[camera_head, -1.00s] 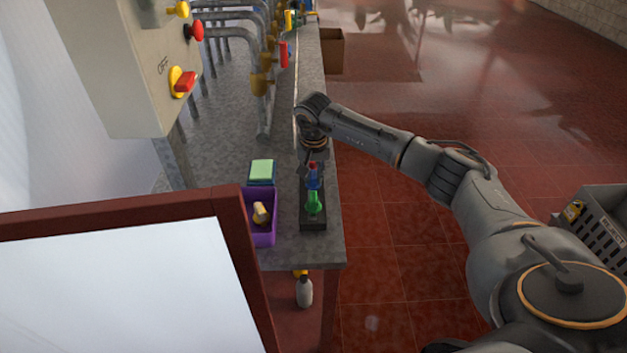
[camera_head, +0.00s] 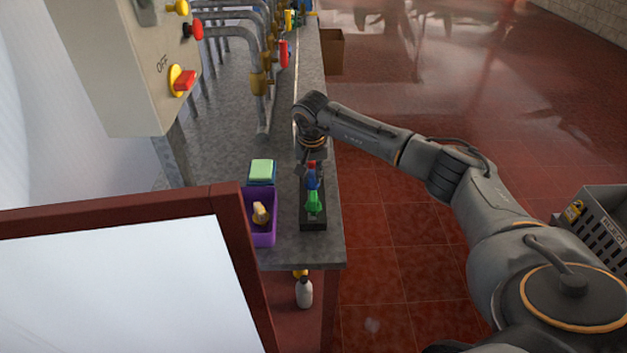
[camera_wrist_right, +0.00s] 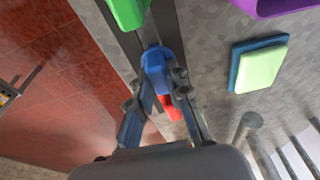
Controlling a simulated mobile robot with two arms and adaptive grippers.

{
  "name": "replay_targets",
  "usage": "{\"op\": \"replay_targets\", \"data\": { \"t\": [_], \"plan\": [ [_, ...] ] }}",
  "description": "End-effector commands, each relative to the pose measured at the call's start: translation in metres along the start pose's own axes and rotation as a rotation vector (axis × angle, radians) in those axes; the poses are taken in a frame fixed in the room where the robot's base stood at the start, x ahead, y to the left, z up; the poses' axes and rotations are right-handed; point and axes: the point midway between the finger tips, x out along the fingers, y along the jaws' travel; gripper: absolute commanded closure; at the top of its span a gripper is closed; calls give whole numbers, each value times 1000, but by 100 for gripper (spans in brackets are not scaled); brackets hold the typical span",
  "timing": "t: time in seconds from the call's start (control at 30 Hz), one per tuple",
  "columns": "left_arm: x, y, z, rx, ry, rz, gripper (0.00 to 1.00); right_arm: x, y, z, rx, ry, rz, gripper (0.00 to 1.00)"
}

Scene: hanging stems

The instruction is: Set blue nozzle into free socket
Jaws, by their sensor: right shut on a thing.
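The blue nozzle (camera_head: 312,181) is at the far part of the black holder (camera_head: 313,225), between the green nozzle (camera_head: 313,204) and a red piece (camera_head: 312,164). In the right wrist view my right gripper (camera_wrist_right: 160,86) is shut on the blue nozzle (camera_wrist_right: 154,60), which shows between its fingers. The red piece (camera_wrist_right: 171,107) is partly hidden by the fingers. The green nozzle (camera_wrist_right: 128,12) stands on the holder (camera_wrist_right: 165,22) at the top. The socket under the blue nozzle is hidden, so I cannot tell how deep it sits. My left gripper is not in view.
A purple bin (camera_head: 274,226) with a tan object (camera_head: 261,213) stands left of the holder. A green-and-blue sponge stack (camera_head: 262,171) lies behind it. Pipes (camera_head: 262,108) line the back of the bench. The bench's right edge is close to the holder.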

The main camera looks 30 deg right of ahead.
Motion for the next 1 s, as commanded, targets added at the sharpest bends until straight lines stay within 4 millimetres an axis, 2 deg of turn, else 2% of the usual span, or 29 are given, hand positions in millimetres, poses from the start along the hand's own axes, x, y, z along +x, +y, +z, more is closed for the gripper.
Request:
{"op": "replay_targets", "data": {
  "t": [1.0],
  "plan": [
    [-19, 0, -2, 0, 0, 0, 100, -32, 0, -7, 1, 1, 0, 100]
  ]
}}
